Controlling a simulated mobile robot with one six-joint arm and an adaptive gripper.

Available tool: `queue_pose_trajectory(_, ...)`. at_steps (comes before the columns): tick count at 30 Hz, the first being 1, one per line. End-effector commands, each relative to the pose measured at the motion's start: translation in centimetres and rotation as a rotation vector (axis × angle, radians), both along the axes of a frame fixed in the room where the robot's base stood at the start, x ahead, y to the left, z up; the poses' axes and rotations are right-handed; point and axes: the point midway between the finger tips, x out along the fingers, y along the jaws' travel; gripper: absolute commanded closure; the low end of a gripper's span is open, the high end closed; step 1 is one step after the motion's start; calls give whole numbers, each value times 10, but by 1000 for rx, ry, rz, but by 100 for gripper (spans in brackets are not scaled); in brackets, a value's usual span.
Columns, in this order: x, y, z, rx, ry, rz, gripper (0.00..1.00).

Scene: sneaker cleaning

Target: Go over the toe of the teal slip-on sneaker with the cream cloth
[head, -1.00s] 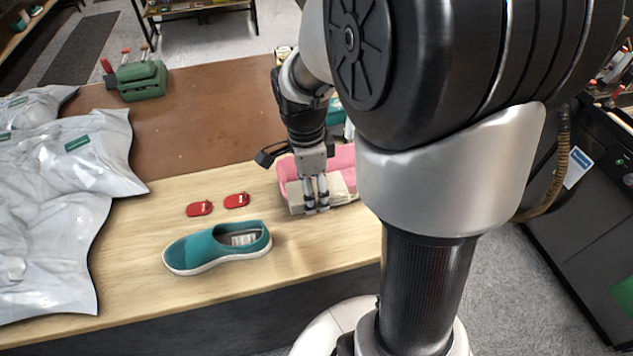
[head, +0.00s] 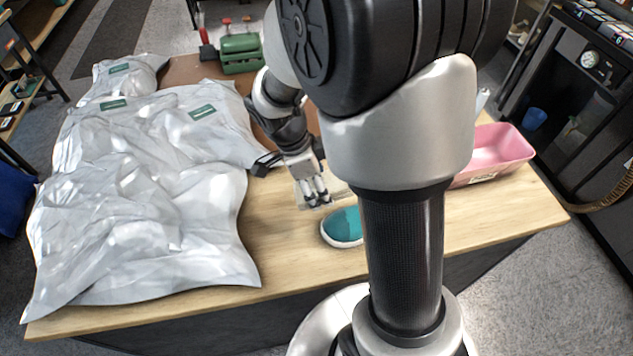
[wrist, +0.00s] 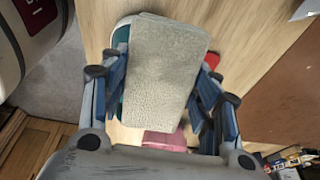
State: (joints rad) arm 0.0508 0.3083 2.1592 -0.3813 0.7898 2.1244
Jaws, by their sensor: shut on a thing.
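The teal slip-on sneaker (head: 342,226) lies on the wooden table. Its toe shows in the head view; the rest is behind my arm. My gripper (head: 317,198) is shut on the cream cloth (head: 339,188), just behind and left of the toe. In the wrist view the cloth (wrist: 160,70) is a flat, textured pad between the fingers. It hides most of the sneaker, leaving a teal and white strip (wrist: 121,38) along its left edge. Whether the cloth touches the shoe I cannot tell.
The pink bin (head: 500,150) stands at the table's right end. Shiny grey bags (head: 150,200) cover the left side. A green clamp or vise (head: 240,52) is at the back. Part of a red tag (wrist: 212,59) shows beside the cloth. The front table strip is clear.

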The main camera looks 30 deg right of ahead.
Motion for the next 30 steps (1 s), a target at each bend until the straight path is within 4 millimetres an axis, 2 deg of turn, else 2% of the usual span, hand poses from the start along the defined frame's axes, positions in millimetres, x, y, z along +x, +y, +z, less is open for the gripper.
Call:
queue_pose_trajectory(8,0,-1,-9,-5,0,-1,63)
queue_pose_trajectory(24,-5,-15,-56,-5,2,0,63)
queue_pose_trajectory(30,-5,-16,-59,-4,-1,1,63)
